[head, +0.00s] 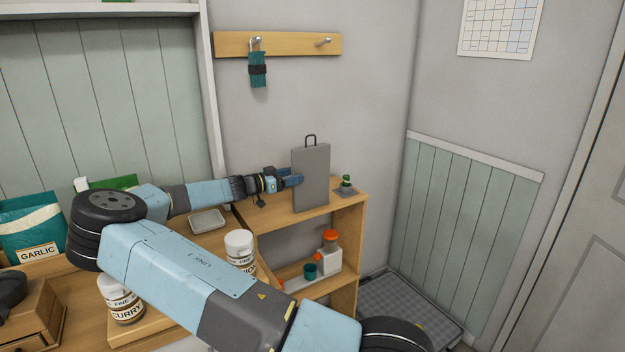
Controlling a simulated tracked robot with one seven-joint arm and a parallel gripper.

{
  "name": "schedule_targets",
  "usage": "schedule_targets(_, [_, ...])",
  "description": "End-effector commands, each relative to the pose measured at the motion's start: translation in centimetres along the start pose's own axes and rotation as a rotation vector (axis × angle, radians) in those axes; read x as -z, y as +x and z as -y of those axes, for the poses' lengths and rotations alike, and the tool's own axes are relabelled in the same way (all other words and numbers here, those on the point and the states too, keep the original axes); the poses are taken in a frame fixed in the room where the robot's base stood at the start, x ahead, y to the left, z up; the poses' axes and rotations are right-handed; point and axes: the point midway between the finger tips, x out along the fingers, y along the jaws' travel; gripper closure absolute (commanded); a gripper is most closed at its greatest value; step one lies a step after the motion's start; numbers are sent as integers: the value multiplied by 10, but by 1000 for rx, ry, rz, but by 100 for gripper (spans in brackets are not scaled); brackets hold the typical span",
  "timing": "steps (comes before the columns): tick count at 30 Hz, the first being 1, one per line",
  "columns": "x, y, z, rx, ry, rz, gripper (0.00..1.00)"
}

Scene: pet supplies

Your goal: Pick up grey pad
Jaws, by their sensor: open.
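A flat grey pad (311,178) stands upright on the top of the wooden shelf unit, with a dark loop handle at its upper edge. My gripper (292,178) is at the pad's left edge, its blue fingers pointing right. The fingertips are partly hidden by the pad, so I cannot tell whether they touch it. My gripper is open.
A small green-topped item (346,182) on a dark square base stands right of the pad. A white dispenser (329,260) and a teal cup (310,271) are on the lower shelf. White jars (240,244) and a shallow tray (208,221) are nearby.

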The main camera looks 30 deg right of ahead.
Motion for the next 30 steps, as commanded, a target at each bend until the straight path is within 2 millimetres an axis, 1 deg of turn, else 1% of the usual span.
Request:
schedule_targets(5, [0, 19, -1, -3, 0, -1, 35])
schedule_targets(9, [0, 39, -1, -4, 0, 0, 35])
schedule_targets(12, [0, 50, -1, -2, 0, 0, 35])
schedule_targets(20, [0, 54, -1, -2, 0, 0, 35])
schedule_targets(30, [0, 54, -1, -3, 0, 0, 68])
